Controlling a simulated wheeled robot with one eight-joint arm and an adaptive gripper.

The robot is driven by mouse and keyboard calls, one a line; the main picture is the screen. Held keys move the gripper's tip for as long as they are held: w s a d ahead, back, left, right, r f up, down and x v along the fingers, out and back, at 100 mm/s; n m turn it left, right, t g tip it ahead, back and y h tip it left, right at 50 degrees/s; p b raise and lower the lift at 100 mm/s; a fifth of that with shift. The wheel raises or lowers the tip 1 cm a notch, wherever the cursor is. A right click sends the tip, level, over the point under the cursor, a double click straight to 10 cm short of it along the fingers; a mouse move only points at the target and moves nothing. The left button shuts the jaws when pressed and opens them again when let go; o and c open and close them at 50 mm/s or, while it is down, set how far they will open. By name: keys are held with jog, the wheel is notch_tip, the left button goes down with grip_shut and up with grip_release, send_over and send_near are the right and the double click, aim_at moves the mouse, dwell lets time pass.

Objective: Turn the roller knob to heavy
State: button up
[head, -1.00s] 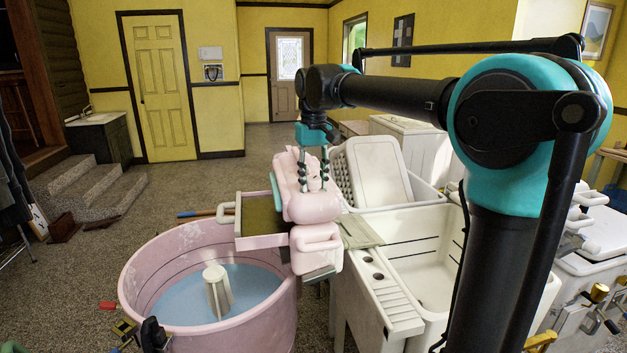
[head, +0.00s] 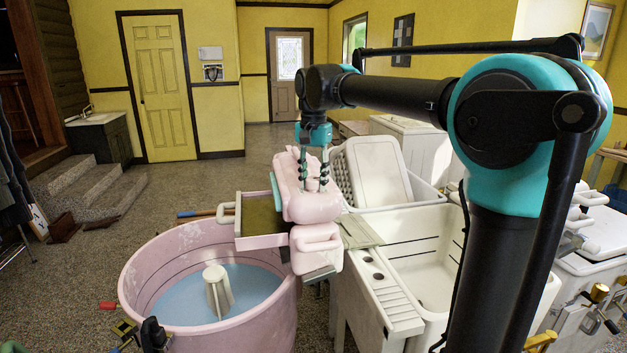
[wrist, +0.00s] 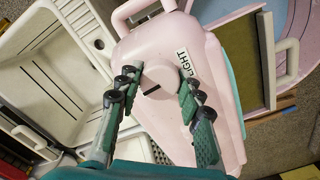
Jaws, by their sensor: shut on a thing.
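The pink wringer head (head: 307,206) stands on the pink washer tub, and its top also fills the middle of the wrist view (wrist: 215,62). The roller knob (wrist: 160,74) is a pale pink round knob with a dark mark on its near edge. A white label reading LIGHT (wrist: 184,62) is just right of it. My gripper (head: 313,188) points down onto the wringer top. In the wrist view my gripper (wrist: 157,82) is shut on the knob, one finger on each side. In the head view the fingers hide the knob. I see no heavy label.
The pink tub (head: 209,330) holds blue water and a pale agitator (head: 217,291). A white double sink (head: 415,262) stands close on the right, with a white basket (head: 376,170) behind. A framed tray (head: 262,214) sits left of the wringer.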

aim_at(314, 178)
jog(key=shift+m, duration=0.6)
jog(key=o, duration=1.2)
jog(key=shift+c, duration=0.2)
notch_tip(314, 178, up, 12)
